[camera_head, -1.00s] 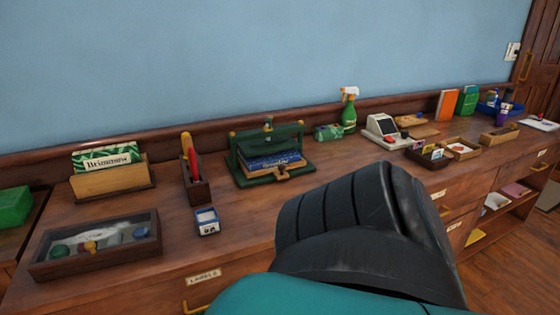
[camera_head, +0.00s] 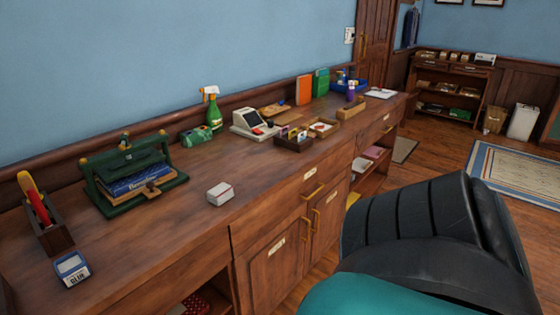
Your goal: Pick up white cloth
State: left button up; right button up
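A small white item (camera_head: 361,166), possibly a folded white cloth, lies in the open shelf under the far part of the counter. It is too small to be sure of. A pinkish folded item (camera_head: 374,153) lies on the shelf above and to its right. A small white block-like object (camera_head: 220,193) sits on the counter top and looks boxy rather than like cloth. My arm, black and teal, fills the lower right of the head view. Neither of my grippers shows.
The long wooden counter (camera_head: 165,240) holds a green book press (camera_head: 128,178), a spray bottle (camera_head: 213,112), a white card machine (camera_head: 253,124), and small wooden trays (camera_head: 294,139). Open floor (camera_head: 430,162) lies to the right, with a patterned rug (camera_head: 520,175) and a shelf unit (camera_head: 447,88) beyond.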

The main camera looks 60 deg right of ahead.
aim_at(222, 192)
jog(key=z, duration=1.6)
